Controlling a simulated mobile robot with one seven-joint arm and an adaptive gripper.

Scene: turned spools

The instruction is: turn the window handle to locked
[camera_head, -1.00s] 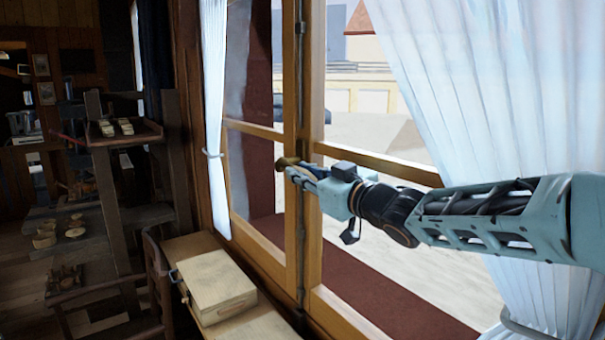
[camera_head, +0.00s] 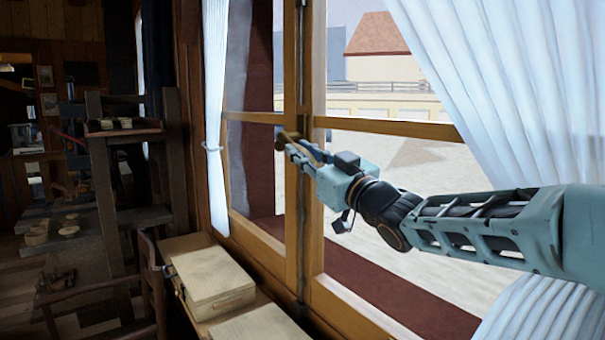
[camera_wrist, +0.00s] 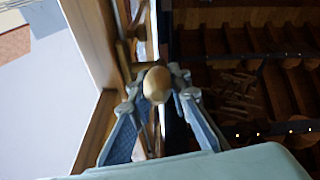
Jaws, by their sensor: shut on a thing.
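The window handle (camera_head: 281,139) is a tan, rounded grip on the wooden upright where the window sashes meet. My gripper (camera_head: 292,146) reaches it from the right and is shut on it. In the wrist view the handle's rounded end (camera_wrist: 157,84) points towards the camera. My gripper's fingers (camera_wrist: 157,94) stand on both sides of it, with the pads close against it. The handle's base is mostly hidden behind its end and the fingers. I cannot tell its exact angle.
The window frame (camera_head: 291,230) runs upright beside my gripper. White curtains hang at left (camera_head: 215,120) and right (camera_head: 440,60), the right one behind my arm. A pale wooden box (camera_head: 213,280) sits below the window. A dark shelf rack (camera_head: 125,190) stands further left.

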